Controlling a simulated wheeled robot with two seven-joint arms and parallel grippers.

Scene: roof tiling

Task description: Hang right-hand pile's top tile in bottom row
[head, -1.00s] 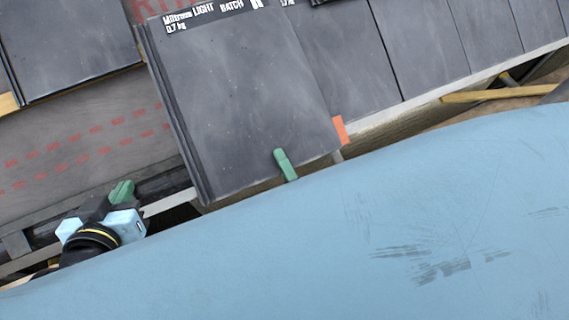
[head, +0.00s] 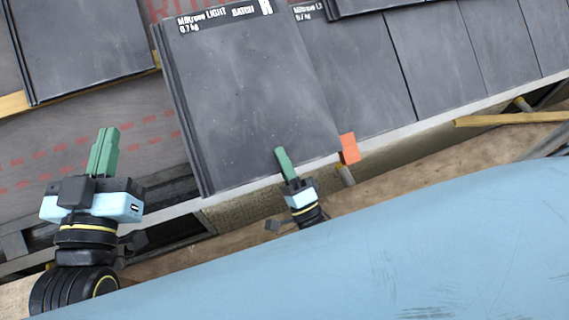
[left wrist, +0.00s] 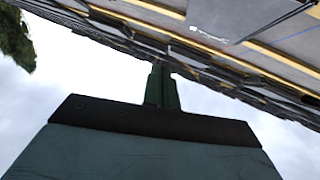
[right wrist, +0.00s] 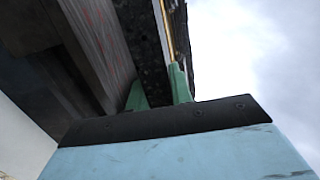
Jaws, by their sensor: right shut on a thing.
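A large dark grey tile (head: 245,100) with a white-lettered label along its top edge fills the middle of the head view. My right gripper (head: 282,162) is shut on its lower edge. In the right wrist view, the green fingers (right wrist: 160,92) stand on both sides of a dark slab edge. The tile lies beside and partly over the tiles of the bottom row (head: 445,45); I cannot tell whether it rests on the roof. My left gripper (head: 105,145) is empty over the bare roof at left, its fingers together; they also show in the left wrist view (left wrist: 162,85).
An orange block (head: 349,148) sits at the tile's lower right corner. Other dark tiles (head: 80,45) lie at upper left above a yellow batten (head: 12,103). Bare underlay (head: 90,150) with red dashes shows left of the tile. A yellow bar (head: 510,119) runs below the eave at right.

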